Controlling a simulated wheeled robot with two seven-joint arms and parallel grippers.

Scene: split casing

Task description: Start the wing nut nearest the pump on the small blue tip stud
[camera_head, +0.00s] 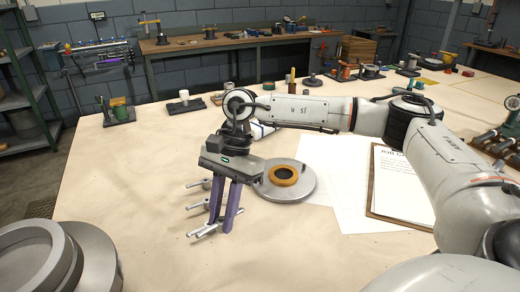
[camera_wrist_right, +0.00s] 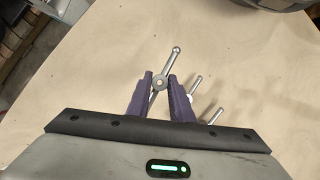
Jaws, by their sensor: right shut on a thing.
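My right gripper (camera_head: 218,230), with purple fingers, points down at the table and is shut on a silver wing nut (camera_head: 203,232) with long bar-like wings. In the right wrist view this wing nut (camera_wrist_right: 160,83) sits between the fingertips (camera_wrist_right: 160,77), one wing sticking out past them. Whether it touches the table is unclear. Two more wing nuts (camera_head: 198,184) (camera_head: 198,206) lie behind it; they also show in the wrist view (camera_wrist_right: 194,88) (camera_wrist_right: 215,116). No small blue tip stud can be made out. My left gripper is out of view.
A grey round casting (camera_head: 305,188) with an orange ring (camera_head: 284,176) lies just right of the gripper. A large grey round casing part (camera_head: 90,262) fills the lower left. A clipboard (camera_head: 400,190) and paper lie at right. The table's front middle is clear.

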